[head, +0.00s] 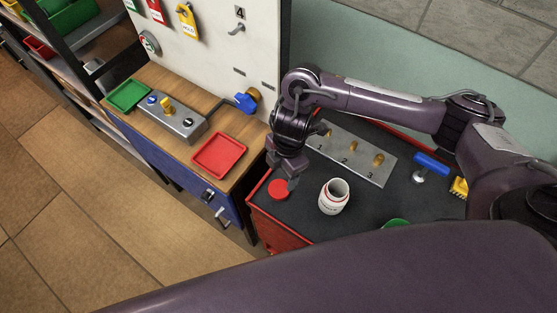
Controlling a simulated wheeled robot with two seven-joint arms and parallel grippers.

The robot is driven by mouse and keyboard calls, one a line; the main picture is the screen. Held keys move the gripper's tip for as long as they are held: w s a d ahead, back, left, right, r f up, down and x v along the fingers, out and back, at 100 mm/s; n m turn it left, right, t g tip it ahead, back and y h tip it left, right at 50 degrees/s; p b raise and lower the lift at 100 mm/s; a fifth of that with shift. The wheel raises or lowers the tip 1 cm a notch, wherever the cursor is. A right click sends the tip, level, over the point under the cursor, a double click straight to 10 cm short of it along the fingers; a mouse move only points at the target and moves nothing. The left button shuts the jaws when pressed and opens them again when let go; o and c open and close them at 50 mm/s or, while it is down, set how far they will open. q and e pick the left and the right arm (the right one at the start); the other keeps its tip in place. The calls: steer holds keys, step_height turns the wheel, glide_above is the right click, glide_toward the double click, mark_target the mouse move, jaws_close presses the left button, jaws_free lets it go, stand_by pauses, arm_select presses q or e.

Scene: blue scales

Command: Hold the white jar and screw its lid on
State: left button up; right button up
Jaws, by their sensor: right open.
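The white jar (331,204) stands upright and open-topped on the dark top of the red cabinet, with a red band and label on its side. A round red lid (278,190) lies flat on the same top, left of the jar and near the cabinet's left edge. My right gripper (284,174) points down just above and behind the lid, with its fingers apart and nothing seen between them. I cannot tell whether a finger touches the lid. My left gripper is out of view.
A metal plate (349,154) with brass pegs lies behind the jar. A blue-handled tool (431,165) and a yellow piece (459,187) are to the right. A green round thing (396,223) is partly hidden. A red tray (219,155) sits on the wooden bench at left.

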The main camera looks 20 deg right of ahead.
mark_target(279, 188)
steer(key=shift+w+d, duration=0.1)
steer(key=shift+w, duration=0.25)
steer(key=shift+s+a+r, duration=0.15)
steer(key=shift+s+r, duration=0.05)
steer(key=shift+s, duration=0.3)
steer(key=shift+s+a+r, duration=0.15)
steer(key=shift+s, duration=0.3)
steer(key=f, duration=0.1)
steer(key=f+b, duration=0.1)
steer(key=f, duration=0.1)
steer(key=shift+w, duration=0.4)
steer(key=shift+s+r, duration=0.1)
steer(key=shift+r, duration=0.05)
steer(key=f+b, duration=0.1)
steer(key=f, duration=0.4)
steer(key=shift+a+f, duration=0.15)
steer(key=shift+a, duration=0.05)
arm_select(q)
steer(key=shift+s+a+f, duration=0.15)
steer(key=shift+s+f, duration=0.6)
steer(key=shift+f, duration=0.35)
